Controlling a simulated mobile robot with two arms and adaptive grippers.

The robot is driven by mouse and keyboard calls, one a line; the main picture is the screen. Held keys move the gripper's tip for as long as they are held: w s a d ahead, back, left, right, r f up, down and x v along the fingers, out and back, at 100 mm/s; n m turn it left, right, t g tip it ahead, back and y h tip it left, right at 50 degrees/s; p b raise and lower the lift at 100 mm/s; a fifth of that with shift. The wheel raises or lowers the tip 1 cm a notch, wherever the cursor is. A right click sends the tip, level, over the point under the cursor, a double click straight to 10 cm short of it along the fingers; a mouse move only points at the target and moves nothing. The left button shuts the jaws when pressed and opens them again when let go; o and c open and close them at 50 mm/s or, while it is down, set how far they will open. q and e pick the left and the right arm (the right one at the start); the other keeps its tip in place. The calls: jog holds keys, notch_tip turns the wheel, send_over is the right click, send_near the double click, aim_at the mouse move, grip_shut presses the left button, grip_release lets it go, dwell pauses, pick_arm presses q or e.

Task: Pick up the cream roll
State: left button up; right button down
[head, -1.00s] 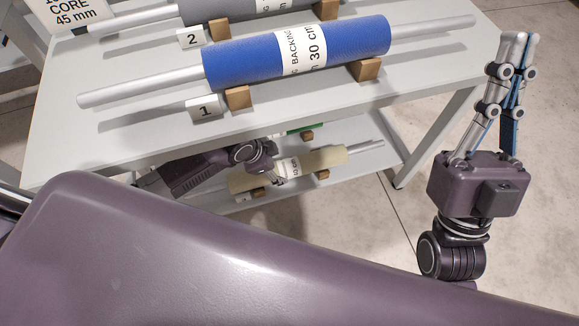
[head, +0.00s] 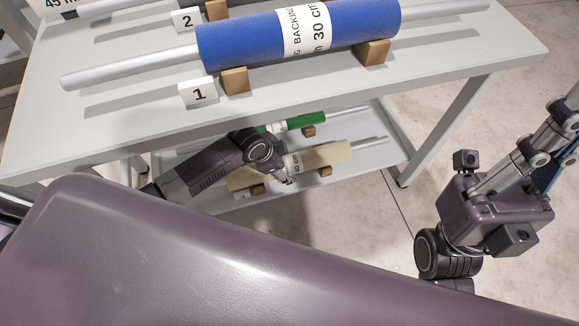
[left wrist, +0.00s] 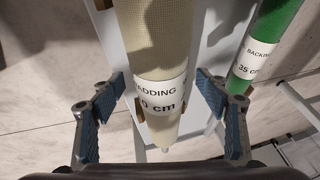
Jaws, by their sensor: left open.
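The cream roll (head: 325,155) lies on the lower shelf in the head view, held by wooden blocks. In the left wrist view the cream roll (left wrist: 152,40) runs down the middle, with a white label reading "ADDING" and "0 cm". My left gripper (left wrist: 160,82) is open, one finger on each side of the labelled end, with a gap visible on both sides. In the head view my left gripper (head: 286,180) is over the roll and hides part of it. My right gripper (head: 562,130) is at the right edge, partly cut off, away from the shelf; its opening is unclear.
A green roll (head: 300,123) lies behind the cream one on the lower shelf and also shows in the left wrist view (left wrist: 272,30). The table top (head: 130,140) overhangs the shelf and carries a blue roll (head: 240,40). A table leg (head: 440,125) stands right. Floor beyond is clear.

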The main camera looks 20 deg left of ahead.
pick_arm(q)
jog(key=shift+w+f, duration=0.1)
jog(key=shift+f, duration=0.05)
jog(key=shift+c, duration=0.4)
jog(key=c, duration=1.5)
jog(key=shift+c, duration=0.6)
